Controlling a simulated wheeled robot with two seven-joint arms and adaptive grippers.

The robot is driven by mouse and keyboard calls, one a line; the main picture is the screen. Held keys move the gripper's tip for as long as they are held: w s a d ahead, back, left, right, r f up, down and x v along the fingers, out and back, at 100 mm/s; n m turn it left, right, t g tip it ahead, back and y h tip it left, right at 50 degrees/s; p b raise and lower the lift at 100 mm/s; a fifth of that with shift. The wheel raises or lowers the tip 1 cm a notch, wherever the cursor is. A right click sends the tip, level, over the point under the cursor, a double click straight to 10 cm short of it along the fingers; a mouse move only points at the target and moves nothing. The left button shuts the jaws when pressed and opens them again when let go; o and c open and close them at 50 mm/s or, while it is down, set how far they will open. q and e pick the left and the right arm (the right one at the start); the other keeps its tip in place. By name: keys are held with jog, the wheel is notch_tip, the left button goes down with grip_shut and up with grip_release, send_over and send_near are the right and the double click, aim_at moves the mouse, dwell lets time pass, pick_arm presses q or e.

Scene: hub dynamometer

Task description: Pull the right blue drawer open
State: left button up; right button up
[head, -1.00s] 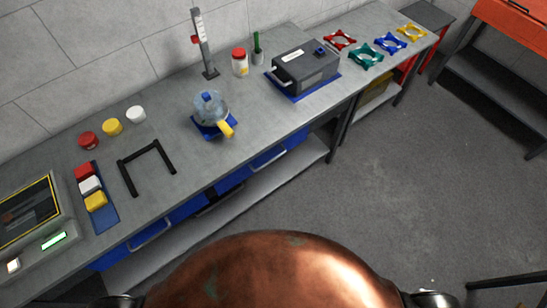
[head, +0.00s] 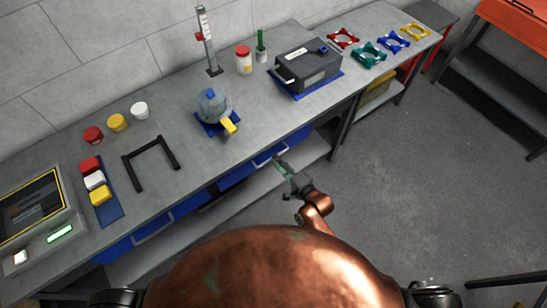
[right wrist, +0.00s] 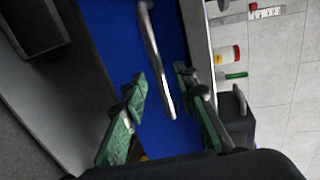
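The right blue drawer (head: 236,175) is under the grey bench, with a silver bar handle (head: 263,160). In the right wrist view the blue drawer front (right wrist: 105,30) fills the middle, and the handle (right wrist: 155,45) runs down it. My right gripper (head: 279,161) is at the handle's right end in the head view. In the right wrist view its two green-padded fingers (right wrist: 160,77) are apart, one on each side of the handle's lower part. I cannot tell if they touch it. The drawer looks shut. My left gripper is not in view.
A second blue drawer (head: 125,245) is further left under the bench. A low shelf (head: 230,198) runs below the drawers. The bench top (head: 180,185) carries a blue-capped jug, a black frame and a grey box. The floor (head: 410,190) to the right is clear.

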jog(key=shift+x, duration=1.85)
jog(key=shift+c, duration=0.5)
grip_shut()
